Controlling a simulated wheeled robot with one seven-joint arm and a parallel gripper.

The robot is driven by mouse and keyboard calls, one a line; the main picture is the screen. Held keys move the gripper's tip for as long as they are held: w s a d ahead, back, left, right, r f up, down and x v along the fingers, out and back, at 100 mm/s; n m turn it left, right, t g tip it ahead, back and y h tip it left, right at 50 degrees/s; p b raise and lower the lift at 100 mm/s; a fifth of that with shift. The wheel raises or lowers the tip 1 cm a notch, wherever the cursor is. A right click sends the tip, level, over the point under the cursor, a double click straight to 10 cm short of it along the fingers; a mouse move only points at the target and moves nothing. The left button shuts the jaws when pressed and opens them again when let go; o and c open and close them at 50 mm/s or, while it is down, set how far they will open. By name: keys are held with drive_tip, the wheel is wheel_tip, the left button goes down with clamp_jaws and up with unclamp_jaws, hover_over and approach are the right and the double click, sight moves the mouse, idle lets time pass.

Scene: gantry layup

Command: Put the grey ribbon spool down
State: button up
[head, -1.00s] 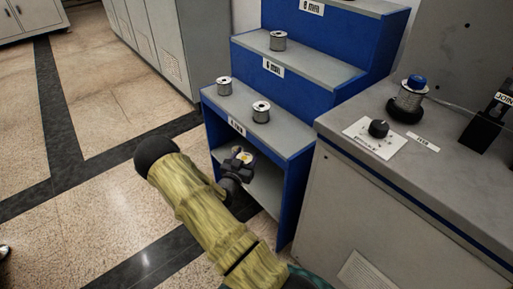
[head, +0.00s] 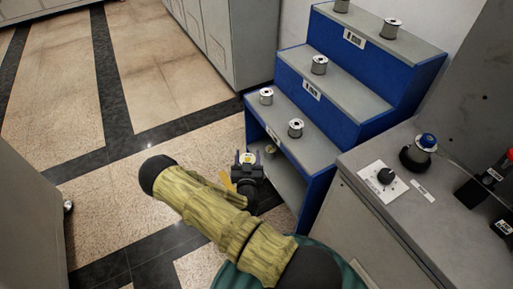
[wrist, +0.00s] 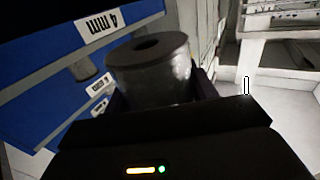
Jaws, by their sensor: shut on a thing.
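My gripper (head: 247,168) is shut on the grey ribbon spool (wrist: 150,72), which fills the middle of the wrist view. In the head view only the spool's pale top with a yellowish centre (head: 248,157) shows between the fingers. The gripper holds it in the air in front of the lower left side of the blue stepped rack (head: 350,114), apart from it. The rack has grey treads. Two spools stand on its lowest tread (head: 267,96) (head: 296,128), one on the middle tread (head: 319,65), and two on the top tread, one cut off by the frame.
A small object (head: 271,150) sits inside the rack's open lower compartment. A grey bench (head: 365,235) at right carries a knob panel (head: 384,180) and a blue-topped device (head: 425,145). Grey cabinets (head: 235,45) stand behind. Tiled floor at left is clear.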

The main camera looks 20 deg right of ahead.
drive_tip(key=s+a+r+n+t+y+p, duration=0.1)
drive_tip(key=s+a+r+n+y+p, duration=0.4)
drive_tip(key=p, duration=0.9)
drive_tip(key=a+r+y, duration=0.2)
drive_tip(key=a+r, duration=0.2)
drive_tip(key=r, duration=0.2)
drive_tip(key=shift+r+t+y+p, duration=0.3)
drive_tip(key=shift+r, duration=0.1)
